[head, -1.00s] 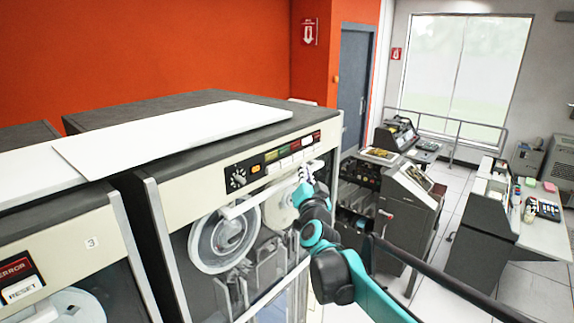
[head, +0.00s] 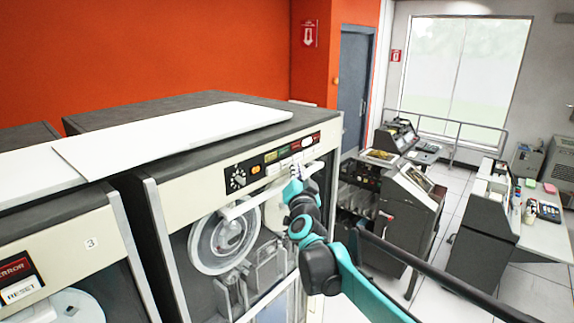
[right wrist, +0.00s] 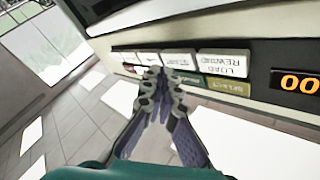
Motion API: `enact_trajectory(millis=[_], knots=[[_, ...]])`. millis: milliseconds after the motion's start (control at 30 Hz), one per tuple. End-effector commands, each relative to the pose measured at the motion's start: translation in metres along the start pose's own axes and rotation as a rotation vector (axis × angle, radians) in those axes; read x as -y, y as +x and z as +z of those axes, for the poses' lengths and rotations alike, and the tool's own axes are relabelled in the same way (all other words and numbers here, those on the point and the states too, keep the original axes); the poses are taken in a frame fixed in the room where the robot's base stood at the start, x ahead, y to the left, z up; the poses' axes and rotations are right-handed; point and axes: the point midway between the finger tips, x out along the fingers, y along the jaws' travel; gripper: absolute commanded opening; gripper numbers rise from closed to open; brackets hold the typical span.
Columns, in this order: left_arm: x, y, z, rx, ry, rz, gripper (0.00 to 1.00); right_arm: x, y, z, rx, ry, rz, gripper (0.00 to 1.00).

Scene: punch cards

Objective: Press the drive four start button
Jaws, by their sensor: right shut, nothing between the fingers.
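The tape drive right of the one marked 3 has a dark control strip (head: 245,180) along its top front, with a knob, an orange display and a row of white buttons (head: 285,152). My right gripper (head: 296,173) is shut and empty, just in front of and below the right part of that row. In the right wrist view the fingers (right wrist: 161,78) point at white buttons with upside-down labels. The nearest large one, the LOAD REWIND button (right wrist: 222,64), lies right of the fingertips. Smaller button labels are unreadable, and I cannot tell whether the tips touch one. My left gripper is not in view.
The drive marked 3 (head: 91,244) stands at left with a RESET button. A white board (head: 170,135) lies on top of the drives. A dark rail (head: 430,275) crosses at lower right. Consoles (head: 410,205) and open floor lie further right.

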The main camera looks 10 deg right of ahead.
Motion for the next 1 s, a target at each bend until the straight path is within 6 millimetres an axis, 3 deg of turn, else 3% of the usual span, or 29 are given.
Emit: enact_trajectory(millis=[1000], knots=[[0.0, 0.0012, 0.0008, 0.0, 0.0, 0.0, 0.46, 0.004, 0.0049, 0.0039, 0.001, 0.0, -0.001, 0.0]])
